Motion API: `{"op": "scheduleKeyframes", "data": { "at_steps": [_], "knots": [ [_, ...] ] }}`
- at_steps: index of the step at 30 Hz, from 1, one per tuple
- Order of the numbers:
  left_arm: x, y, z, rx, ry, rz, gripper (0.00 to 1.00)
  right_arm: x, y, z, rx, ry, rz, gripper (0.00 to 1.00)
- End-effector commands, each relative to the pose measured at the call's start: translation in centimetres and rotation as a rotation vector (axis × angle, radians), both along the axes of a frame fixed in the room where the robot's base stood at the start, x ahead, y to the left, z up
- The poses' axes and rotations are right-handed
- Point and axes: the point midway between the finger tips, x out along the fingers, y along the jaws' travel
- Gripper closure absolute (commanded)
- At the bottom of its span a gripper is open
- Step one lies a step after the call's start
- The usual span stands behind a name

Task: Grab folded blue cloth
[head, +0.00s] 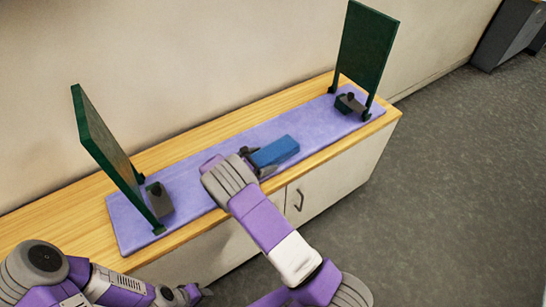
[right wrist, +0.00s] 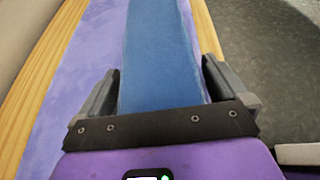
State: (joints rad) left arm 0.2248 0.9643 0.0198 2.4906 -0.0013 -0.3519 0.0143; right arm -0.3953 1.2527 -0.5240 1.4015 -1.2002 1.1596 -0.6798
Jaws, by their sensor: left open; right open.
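The folded blue cloth (head: 274,151) lies on the purple mat (head: 220,140), near the middle of the cabinet top. My right gripper (head: 256,163) is at its left end, with the fingers open. In the right wrist view, the blue cloth (right wrist: 158,50) runs away from the palm, between the two open fingers of the right gripper (right wrist: 162,80). The fingers stand on both sides of the cloth; I cannot tell whether they touch it. My left gripper (head: 195,293) is low at the bottom left, in front of the cabinet, open and away from the cloth.
A dark green upright panel (head: 106,150) stands at the mat's left end and another green panel (head: 366,45) at its right end. A small dark grey block (head: 158,199) is by the left panel, a dark object (head: 350,104) by the right one. A wall is behind.

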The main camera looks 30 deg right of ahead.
Motion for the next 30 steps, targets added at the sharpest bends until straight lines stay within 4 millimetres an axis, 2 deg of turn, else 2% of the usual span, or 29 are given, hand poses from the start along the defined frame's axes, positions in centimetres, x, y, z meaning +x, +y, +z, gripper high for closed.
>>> {"op": "scheduleKeyframes", "data": {
  "at_steps": [5,14,23,26,30],
  "knots": [
    [0.0,0.0,0.1,0.0,0.0,0.0,0.57,0.0,0.0,0.1,0.001,0.0,0.001,0.0],
    [0.0,0.0,0.1,0.0,0.0,0.0,0.57,0.0,0.0,0.1,0.001,0.0,0.001,0.44],
    [0.0,0.0,0.3,0.0,0.0,0.0,0.57,0.1,0.0,0.7,0.0,-0.002,0.0,0.45],
    [0.0,0.0,0.9,0.0,0.0,0.0,0.57,0.1,0.0,2.3,0.001,-0.004,0.001,0.45],
    [0.0,0.0,2.1,0.0,0.0,0.0,0.57,0.1,0.1,5.3,0.001,-0.004,0.001,0.45]
  ]
}}
